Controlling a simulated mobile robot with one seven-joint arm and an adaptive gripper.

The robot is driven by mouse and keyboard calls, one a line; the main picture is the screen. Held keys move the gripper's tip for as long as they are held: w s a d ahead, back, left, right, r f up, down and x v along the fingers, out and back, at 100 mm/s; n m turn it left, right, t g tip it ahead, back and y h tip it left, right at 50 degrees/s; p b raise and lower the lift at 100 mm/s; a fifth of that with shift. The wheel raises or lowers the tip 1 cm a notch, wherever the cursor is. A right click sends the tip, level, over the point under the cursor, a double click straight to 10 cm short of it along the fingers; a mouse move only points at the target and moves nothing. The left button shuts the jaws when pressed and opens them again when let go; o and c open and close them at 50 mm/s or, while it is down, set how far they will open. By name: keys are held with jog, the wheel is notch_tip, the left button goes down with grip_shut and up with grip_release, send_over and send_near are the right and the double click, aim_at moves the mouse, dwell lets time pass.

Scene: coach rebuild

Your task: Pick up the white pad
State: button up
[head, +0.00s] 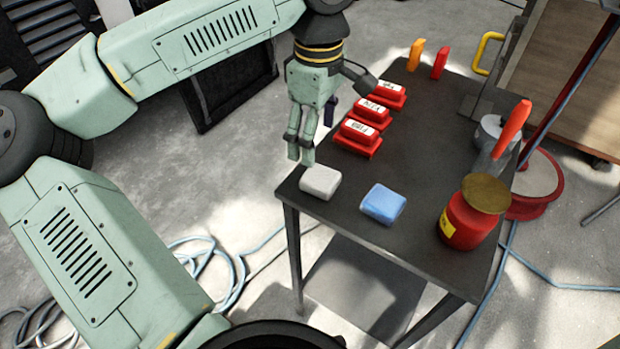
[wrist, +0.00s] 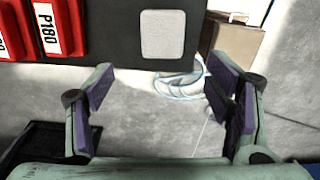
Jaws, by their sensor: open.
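The white pad (head: 320,181) lies flat near the front left corner of the dark table (head: 350,232) in the head view. In the wrist view the white pad (wrist: 163,34) shows ahead of the fingers, right of the middle, close to the table edge. My gripper (head: 301,150) points down just behind and left of the pad in the head view, apart from it. In the wrist view my gripper (wrist: 163,95) is open, its two purple-padded fingers wide apart with nothing between them.
A blue pad (head: 383,204) lies to the right of the white one. Several red blocks with white labels (head: 361,130) stand in a row behind it. A red jar (head: 472,215) with a brown lid stands at the right edge. Blue cable (head: 210,262) lies on the floor.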

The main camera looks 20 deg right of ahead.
aim_at(317, 175)
notch_tip(317, 175, down, 4)
jog(key=shift+s+d+r, duration=0.1)
jog(key=shift+r, duration=0.15)
jog(key=shift+s+f+p, duration=0.15)
jog(key=shift+f+p, duration=0.4)
jog(key=shift+f, duration=0.8)
jog(key=shift+s+f+p, duration=0.15)
jog(key=shift+f+p, duration=0.4)
jog(key=shift+f, duration=0.8)
jog(key=shift+c, duration=0.3)
jog(key=c, duration=1)
